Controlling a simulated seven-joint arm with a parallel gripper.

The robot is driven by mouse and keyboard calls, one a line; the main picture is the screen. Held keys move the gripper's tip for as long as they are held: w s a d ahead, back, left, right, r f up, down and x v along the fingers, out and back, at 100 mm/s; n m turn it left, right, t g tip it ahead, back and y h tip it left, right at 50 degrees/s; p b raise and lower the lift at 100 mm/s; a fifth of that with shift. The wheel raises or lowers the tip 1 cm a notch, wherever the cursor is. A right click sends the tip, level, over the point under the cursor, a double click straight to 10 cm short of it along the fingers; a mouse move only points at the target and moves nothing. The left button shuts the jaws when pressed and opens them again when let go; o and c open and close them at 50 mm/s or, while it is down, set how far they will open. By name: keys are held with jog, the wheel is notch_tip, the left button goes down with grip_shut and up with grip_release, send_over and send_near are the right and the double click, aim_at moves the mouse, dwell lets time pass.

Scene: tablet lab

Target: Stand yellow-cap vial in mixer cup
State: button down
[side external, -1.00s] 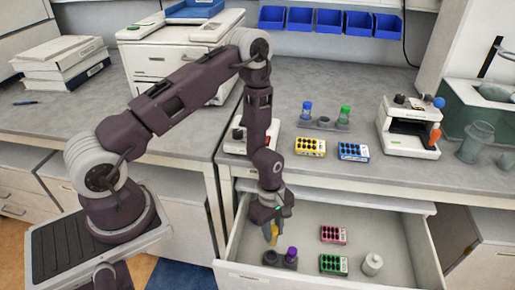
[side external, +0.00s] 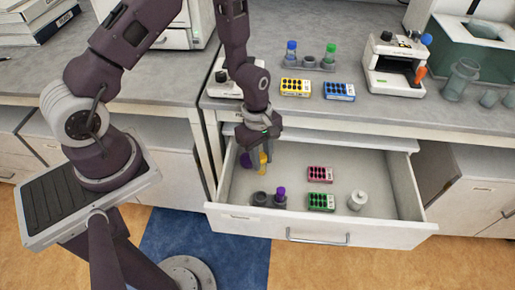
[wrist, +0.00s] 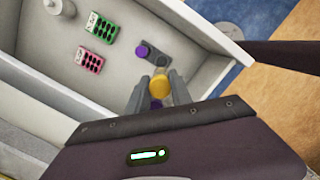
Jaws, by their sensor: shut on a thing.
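The yellow-cap vial (side external: 263,160) is between the fingers of my gripper (side external: 262,150), which is shut on it. In the wrist view its yellow cap (wrist: 160,87) shows between the fingertips. The vial hangs above the left part of the open drawer, behind and above a dark grey holder (side external: 260,198) with a purple-cap vial (side external: 281,193) in it. A small white device with a dark round top, likely the mixer (side external: 222,78), stands at the counter's front left, partly behind my arm; its cup is not clear.
The open drawer (side external: 390,185) also holds a pink rack (side external: 320,174), a green rack (side external: 321,202) and a white bottle (side external: 357,200). On the counter are a vial holder (side external: 309,61), a yellow rack (side external: 295,87), a blue rack (side external: 339,91) and a white instrument (side external: 395,65).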

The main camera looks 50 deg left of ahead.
notch_tip(320, 180, up, 33)
jog(key=w+a+n, duration=0.3)
jog(key=w+a, duration=0.2)
jog(key=a, duration=0.7)
jog(key=w+a+n, duration=0.3)
jog(key=w+a, duration=0.2)
jog(key=a, duration=0.7)
jog(key=shift+t, duration=0.4)
jog(key=shift+w+d+f, duration=0.1)
jog(key=shift+f, duration=2.9)
jog(key=shift+w+f, duration=0.1)
jog(key=shift+f, duration=2.9)
jog(key=shift+f, duration=0.35)
jog(key=c, duration=0.7)
grip_release()
jog(key=shift+o, duration=0.2)
